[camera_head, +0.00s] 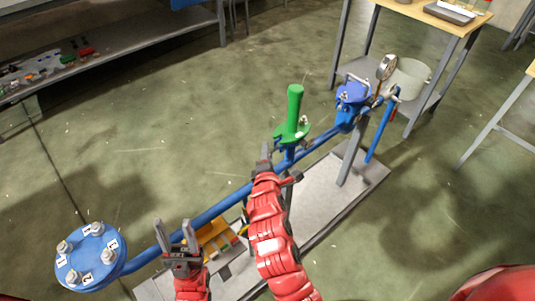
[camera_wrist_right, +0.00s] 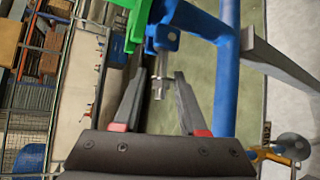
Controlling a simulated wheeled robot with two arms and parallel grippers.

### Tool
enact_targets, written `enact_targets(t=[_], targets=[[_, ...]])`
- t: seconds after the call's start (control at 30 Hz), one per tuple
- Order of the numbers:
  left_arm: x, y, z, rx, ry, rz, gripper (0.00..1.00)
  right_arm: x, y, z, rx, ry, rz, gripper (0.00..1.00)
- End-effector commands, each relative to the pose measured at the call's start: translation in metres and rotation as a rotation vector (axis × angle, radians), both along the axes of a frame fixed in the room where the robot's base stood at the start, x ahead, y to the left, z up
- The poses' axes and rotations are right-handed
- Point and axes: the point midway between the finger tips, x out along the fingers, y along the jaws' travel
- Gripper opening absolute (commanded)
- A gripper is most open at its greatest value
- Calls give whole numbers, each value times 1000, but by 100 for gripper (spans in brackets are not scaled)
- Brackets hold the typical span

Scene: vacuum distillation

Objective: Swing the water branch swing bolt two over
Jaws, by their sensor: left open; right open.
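A green capped fitting (camera_head: 293,115) stands upright on the blue pipe (camera_head: 215,209). In the right wrist view a metal swing bolt (camera_wrist_right: 158,75) hangs from a blue lug (camera_wrist_right: 166,38), beside a green part (camera_wrist_right: 133,22) of the fitting. My right gripper (camera_wrist_right: 160,85) is open, its two dark fingers on either side of the bolt. I cannot tell whether either finger touches it. In the head view my right gripper (camera_head: 267,152) is just left of the green fitting, and the bolt there is hidden or too small. My left gripper (camera_head: 175,229) is open and empty near the pipe's lower left.
A blue round flange (camera_head: 88,256) with numbered bolts is at lower left. A blue valve (camera_head: 352,93) and a gauge (camera_head: 387,67) are at the pipe's far end. The grey base plate (camera_head: 322,194) lies below. A wooden-topped table (camera_head: 440,13) stands at upper right.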

Motion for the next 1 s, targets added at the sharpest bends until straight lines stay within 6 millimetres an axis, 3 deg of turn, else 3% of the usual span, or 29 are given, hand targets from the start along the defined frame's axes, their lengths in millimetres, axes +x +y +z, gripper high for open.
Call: enact_targets(t=[0.33, 0.57, 0.83, 1.0], targets=[[0, 0, 0, 0, 0, 0, 50, 3, 0, -2, 0, 3, 0, 40], [0, 0, 0, 0, 0, 0, 50, 3, 0, -2, 0, 3, 0, 0], [0, 0, 2, 0, 0, 0, 50, 3, 0, -1, 3, 5, 0, 0], [0, 0, 18, 0, 0, 0, 50, 3, -1, 5, 34, 28, -1, 0]])
